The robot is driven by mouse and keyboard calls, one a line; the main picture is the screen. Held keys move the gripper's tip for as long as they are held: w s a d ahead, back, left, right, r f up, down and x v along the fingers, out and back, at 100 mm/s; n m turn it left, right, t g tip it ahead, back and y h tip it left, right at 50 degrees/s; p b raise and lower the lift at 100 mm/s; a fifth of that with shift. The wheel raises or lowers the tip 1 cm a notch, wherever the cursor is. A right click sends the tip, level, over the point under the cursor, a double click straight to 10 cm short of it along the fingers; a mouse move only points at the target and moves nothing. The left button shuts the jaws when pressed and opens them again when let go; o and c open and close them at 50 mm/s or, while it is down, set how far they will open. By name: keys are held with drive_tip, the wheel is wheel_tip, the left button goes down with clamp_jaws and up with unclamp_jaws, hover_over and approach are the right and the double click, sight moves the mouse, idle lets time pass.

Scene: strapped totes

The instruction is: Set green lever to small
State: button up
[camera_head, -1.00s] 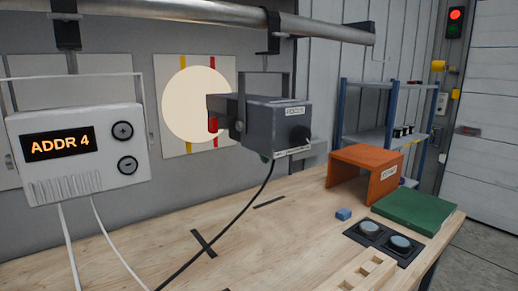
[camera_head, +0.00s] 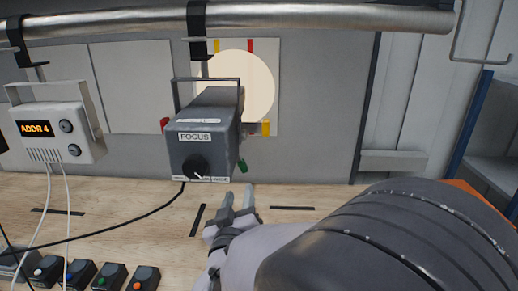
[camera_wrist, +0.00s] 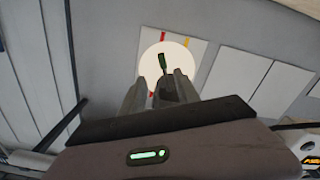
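A grey lamp box labelled FOCUS (camera_head: 188,145) hangs from the overhead pipe, with a black knob (camera_head: 196,168) on its near face. The green lever (camera_head: 242,166) sticks out low on its right side. My gripper (camera_head: 238,196) is just below the lever in the head view, its two fingers apart and pointing up. In the wrist view, the lever (camera_wrist: 162,62) shows beyond and between the fingertips (camera_wrist: 158,78), in front of the lit disc. I cannot see contact. No small marking is readable.
A red tab (camera_head: 164,124) and a yellow tab (camera_head: 265,128) show beside the lamp. A bright disc (camera_head: 256,82) lies on the wall panel behind. A white ADDR 4 box (camera_head: 57,132) hangs at left. Several button boxes (camera_head: 112,277) and a black cable (camera_head: 130,226) lie on the bench.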

drive_tip(key=w, duration=1.7)
drive_tip(key=shift+b, duration=0.4)
drive_tip(key=shift+s, duration=0.1)
clamp_jaws()
